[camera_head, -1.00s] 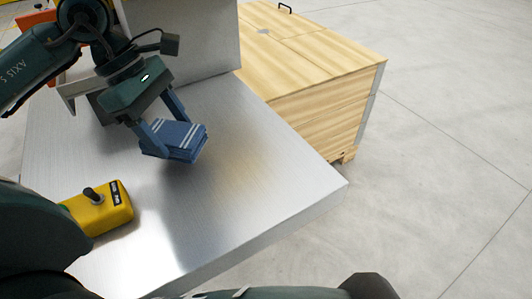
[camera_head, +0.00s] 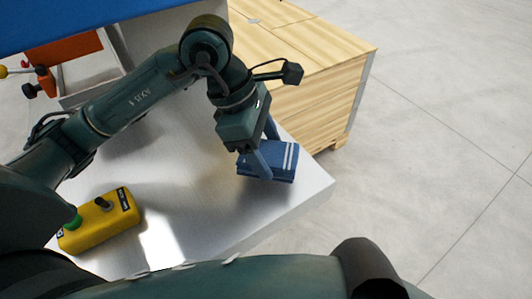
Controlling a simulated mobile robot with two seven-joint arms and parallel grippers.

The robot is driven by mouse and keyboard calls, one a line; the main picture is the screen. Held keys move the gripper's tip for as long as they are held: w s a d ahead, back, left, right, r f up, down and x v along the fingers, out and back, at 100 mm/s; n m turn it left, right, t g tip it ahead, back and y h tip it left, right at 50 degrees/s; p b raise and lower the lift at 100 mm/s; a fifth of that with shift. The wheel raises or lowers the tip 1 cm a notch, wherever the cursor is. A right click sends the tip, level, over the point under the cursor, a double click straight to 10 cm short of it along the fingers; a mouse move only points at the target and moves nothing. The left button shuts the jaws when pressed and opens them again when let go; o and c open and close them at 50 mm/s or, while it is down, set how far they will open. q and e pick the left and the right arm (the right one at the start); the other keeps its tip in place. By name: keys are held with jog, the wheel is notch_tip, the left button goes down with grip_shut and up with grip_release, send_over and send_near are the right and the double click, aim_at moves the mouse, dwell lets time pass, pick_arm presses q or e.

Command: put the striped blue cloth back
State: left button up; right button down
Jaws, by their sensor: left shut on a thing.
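The striped blue cloth (camera_head: 282,165) is a folded blue bundle with pale stripes at its right end. My left gripper (camera_head: 262,160) is shut on it, with one finger in front and one behind. The cloth is over the right part of the metal table (camera_head: 170,190), near its right corner. I cannot tell whether it touches the top. My right gripper is not in view; a dark arm part of mine crosses the bottom.
A yellow control box (camera_head: 95,228) with a green button and a black knob stands at the table's left front. A wooden crate (camera_head: 310,95) stands behind the table. An orange object (camera_head: 60,52) is at the upper left. Bare floor lies to the right.

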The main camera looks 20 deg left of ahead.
pick_arm(q)
jog(key=shift+f+p, duration=0.3)
jog(key=shift+f, duration=1.5)
jog(key=o, duration=1)
jog(key=b+v, duration=0.1)
jog(key=v, duration=0.6)
jog(key=shift+a+r, duration=0.15)
jog(key=shift+r, duration=0.2)
jog(key=shift+s+f, duration=0.1)
